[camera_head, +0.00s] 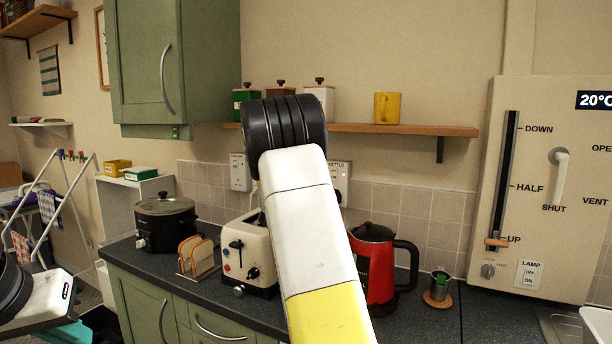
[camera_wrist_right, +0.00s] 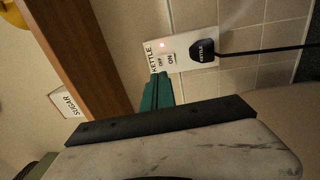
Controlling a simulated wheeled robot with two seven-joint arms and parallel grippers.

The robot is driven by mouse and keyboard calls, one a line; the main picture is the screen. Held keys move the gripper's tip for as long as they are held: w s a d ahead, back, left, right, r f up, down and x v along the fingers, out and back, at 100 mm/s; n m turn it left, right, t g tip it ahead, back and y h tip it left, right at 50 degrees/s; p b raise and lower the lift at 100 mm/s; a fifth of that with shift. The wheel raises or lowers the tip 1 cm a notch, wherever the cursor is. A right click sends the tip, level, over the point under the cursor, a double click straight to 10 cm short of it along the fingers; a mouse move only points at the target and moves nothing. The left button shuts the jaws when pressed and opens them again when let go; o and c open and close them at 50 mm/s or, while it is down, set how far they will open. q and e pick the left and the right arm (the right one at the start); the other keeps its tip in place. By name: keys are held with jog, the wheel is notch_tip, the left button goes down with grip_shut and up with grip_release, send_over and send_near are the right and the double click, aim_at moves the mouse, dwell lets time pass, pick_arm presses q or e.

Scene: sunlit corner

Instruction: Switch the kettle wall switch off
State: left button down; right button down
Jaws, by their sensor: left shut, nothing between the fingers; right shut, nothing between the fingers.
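The kettle wall switch (camera_wrist_right: 183,57) shows sideways in the right wrist view, a white plate labelled KETTLE with OFF and ON marks. A small red light glows on it and a black plug with a cord sits in it. In the head view the KETTLE plate (camera_head: 341,168) is partly hidden by my right arm. My right gripper (camera_wrist_right: 156,93) shows teal fingers, shut and empty, close to the plate's OFF/ON end; contact cannot be told. My left gripper (camera_head: 72,333) is shut and empty at the lower left, far from the switch. The red kettle (camera_head: 378,262) stands on the counter.
A toaster (camera_head: 246,252), slow cooker (camera_head: 165,222) and metal cup (camera_head: 438,286) stand below. A control panel (camera_head: 560,230) is at right.

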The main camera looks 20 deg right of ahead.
aim_at(335, 170)
jog(key=x, duration=0.9)
jog(key=shift+w, duration=0.1)
jog(key=shift+w+d+r, duration=0.1)
jog(key=shift+w+d, duration=0.1)
jog(key=shift+d, duration=0.1)
jog(key=shift+w+d+r, duration=0.1)
jog(key=shift+r, duration=0.1)
